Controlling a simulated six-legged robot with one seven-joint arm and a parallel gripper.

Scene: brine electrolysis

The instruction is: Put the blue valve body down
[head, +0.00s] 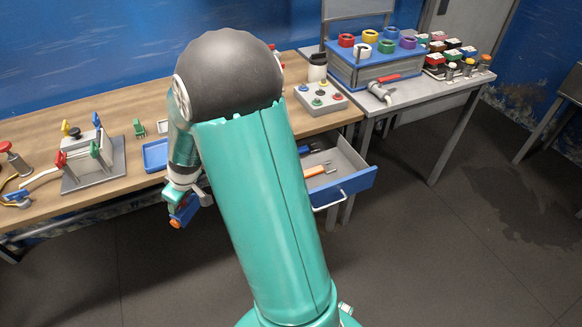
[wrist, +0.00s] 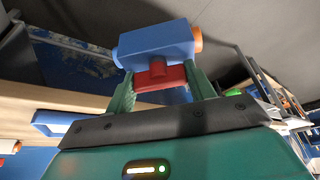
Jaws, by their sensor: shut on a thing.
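In the head view, the valve body (head: 186,208) hangs in my gripper (head: 187,194) just off the front edge of the wooden bench (head: 60,203), above the dark floor. The gripper is shut on it. My own arm hides the middle of the bench.
A blue tray (head: 154,155) lies on the bench near my gripper. A grey stand with red and green clamps (head: 93,172) is left of it. A button box (head: 320,98) stands on the bench.

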